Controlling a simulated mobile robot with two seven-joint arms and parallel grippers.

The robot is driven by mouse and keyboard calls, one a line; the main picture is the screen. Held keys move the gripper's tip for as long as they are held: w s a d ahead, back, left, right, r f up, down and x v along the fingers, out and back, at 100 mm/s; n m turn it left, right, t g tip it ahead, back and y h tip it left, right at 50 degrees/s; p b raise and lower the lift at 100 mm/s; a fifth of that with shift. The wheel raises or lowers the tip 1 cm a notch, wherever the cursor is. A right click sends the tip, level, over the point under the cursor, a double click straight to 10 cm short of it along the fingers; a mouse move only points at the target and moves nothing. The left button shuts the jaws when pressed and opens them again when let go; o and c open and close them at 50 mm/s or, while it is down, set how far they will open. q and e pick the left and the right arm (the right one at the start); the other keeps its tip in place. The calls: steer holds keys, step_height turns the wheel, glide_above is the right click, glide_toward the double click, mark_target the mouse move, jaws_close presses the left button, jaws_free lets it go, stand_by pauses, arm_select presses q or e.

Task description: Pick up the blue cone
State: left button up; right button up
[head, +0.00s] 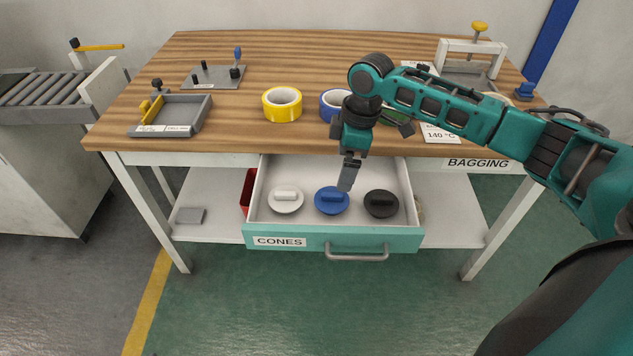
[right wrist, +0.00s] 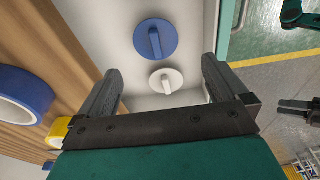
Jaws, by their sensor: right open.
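The blue cone (head: 332,203), a round disc with a raised bar, lies in the open drawer between a white cone (head: 286,203) and a black cone (head: 381,204). My right gripper (head: 349,174) points down above the drawer, just above and to the right of the blue cone in the head view. In the right wrist view my right gripper (right wrist: 160,68) is open and empty. There the blue cone (right wrist: 156,40) shows beyond the fingertips, apart from them, with the white cone (right wrist: 166,78) between the fingers. Dark and teal parts at that view's right edge may be my left arm; its jaws are unclear.
The drawer (head: 290,233) labelled CONES is pulled out below the wooden tabletop (head: 300,55). A yellow tape roll (head: 282,104) and a blue tape roll (head: 330,103) stand near the table's front edge, close to my right arm. A grey tray (head: 200,118) is at left.

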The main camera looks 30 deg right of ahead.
mark_target(333, 194)
steer(key=f, duration=0.2)
steer(key=f+b, duration=0.1)
steer(key=f, duration=0.1)
steer(key=w+f, duration=0.1)
steer(key=f, duration=0.1)
steer(key=shift+a+f, duration=0.25)
steer(key=shift+w+a+f+b, duration=0.1)
steer(key=shift+w+f+b, duration=0.05)
steer(key=shift+f+b, duration=0.25)
steer(key=f, duration=0.3)
steer(key=f+b, duration=0.1)
steer(key=shift+w+a+f, duration=0.3)
steer(key=shift+a, duration=0.1)
steer(key=shift+f, duration=0.2)
steer(key=c, duration=0.5)
arm_select(q)
steer(key=shift+d+f, duration=0.6)
steer(key=shift+f, duration=0.35)
arm_select(e)
steer(key=shift+c, duration=1.4)
